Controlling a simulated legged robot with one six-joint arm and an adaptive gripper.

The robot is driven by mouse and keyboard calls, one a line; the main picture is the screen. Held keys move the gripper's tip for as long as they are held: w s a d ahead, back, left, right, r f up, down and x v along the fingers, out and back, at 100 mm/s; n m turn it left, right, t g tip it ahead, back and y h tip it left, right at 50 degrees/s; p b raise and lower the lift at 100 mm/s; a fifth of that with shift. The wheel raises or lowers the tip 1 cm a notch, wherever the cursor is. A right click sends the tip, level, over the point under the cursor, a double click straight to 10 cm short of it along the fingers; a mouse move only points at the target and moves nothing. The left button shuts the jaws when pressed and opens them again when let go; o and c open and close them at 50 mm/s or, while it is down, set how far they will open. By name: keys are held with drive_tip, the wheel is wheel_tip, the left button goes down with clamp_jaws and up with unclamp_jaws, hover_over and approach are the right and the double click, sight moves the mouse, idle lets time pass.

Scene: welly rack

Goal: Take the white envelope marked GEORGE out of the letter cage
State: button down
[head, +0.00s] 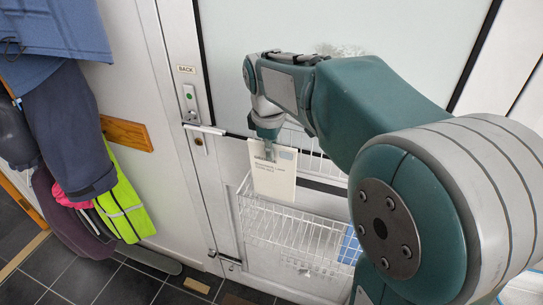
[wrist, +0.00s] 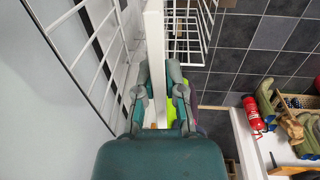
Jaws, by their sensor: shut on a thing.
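A white envelope (head: 273,178) with dark print and a bluish stamp mark hangs upright from my gripper (head: 268,151) in the head view. The print is too small to read surely. My gripper is shut on its top edge. In the wrist view the envelope (wrist: 154,50) is edge-on between the two fingers of my gripper (wrist: 158,92). The white wire letter cage (head: 290,236) is fixed to the door. The envelope's lower edge overlaps the cage's upper part in the picture; I cannot tell whether it is clear of the rim.
A blue item (head: 349,246) lies in the cage's right part. The door handle plate (head: 190,103) is left of the cage. Coats and a yellow vest (head: 120,205) hang at left. The wrist view shows dark floor tiles, a red extinguisher (wrist: 252,112) and green boots (wrist: 266,96).

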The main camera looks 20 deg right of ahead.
wheel_tip(320, 180, up, 10)
drive_tip(key=s, duration=0.1)
drive_tip(key=s+a, duration=1)
drive_tip(key=s, duration=0.3)
drive_tip(key=shift+s+a+f, duration=0.15)
drive_tip(key=shift+f, duration=0.05)
idle(0.5)
idle(0.4)
